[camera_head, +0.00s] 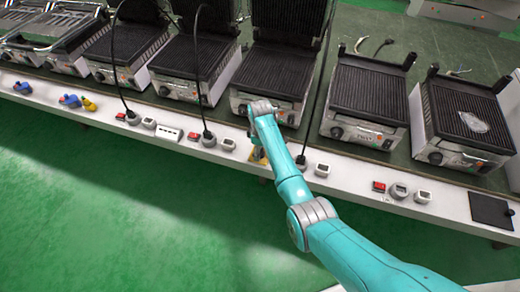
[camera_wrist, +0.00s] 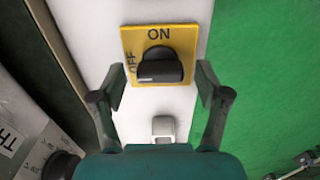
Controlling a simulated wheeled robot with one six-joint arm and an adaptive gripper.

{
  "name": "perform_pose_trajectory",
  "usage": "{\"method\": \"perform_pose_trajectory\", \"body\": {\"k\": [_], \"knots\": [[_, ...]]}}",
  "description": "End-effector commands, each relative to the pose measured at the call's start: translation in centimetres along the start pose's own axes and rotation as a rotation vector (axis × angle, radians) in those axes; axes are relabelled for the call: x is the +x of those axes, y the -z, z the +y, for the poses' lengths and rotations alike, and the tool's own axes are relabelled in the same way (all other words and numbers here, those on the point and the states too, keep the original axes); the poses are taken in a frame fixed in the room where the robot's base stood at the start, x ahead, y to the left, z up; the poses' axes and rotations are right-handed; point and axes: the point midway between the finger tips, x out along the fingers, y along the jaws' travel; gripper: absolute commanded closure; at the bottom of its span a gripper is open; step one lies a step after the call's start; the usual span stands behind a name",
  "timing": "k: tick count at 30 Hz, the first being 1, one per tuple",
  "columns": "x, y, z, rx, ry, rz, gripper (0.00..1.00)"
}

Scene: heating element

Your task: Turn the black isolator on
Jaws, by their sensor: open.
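The black isolator knob (camera_wrist: 160,65) sits on a yellow plate (camera_wrist: 186,38) in the wrist view, with ON printed at the top and OFF along the left side. The knob's grip bar lies roughly crosswise in the picture, in line with the OFF side. My gripper (camera_wrist: 160,82) is open, with one finger on each side of the knob and gaps between. In the head view a bit of the yellow plate (camera_head: 260,158) shows beside my arm's end; the knob is mostly hidden there.
The plate is on the white front strip (camera_head: 345,178) of a long bench. A small grey-white switch (camera_wrist: 163,128) is below it in the wrist view. Several contact grills (camera_head: 365,95) stand behind the strip. Black cables hang at the left. The green floor (camera_head: 130,220) in front is clear.

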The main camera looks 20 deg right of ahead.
Motion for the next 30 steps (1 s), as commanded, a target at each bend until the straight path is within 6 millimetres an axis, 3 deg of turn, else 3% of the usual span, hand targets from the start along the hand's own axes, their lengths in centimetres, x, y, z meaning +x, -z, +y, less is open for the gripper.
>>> {"method": "perform_pose_trajectory", "body": {"k": [2,9,20,30], "knots": [[-0.02,0.00,0.00,0.000,0.000,0.000,0.25],[-0.02,0.00,0.00,0.000,0.000,0.000,0.85],[-0.01,-0.02,0.00,0.043,0.000,0.000,0.85],[0.00,-0.03,-0.01,0.270,0.000,0.000,0.85]]}}
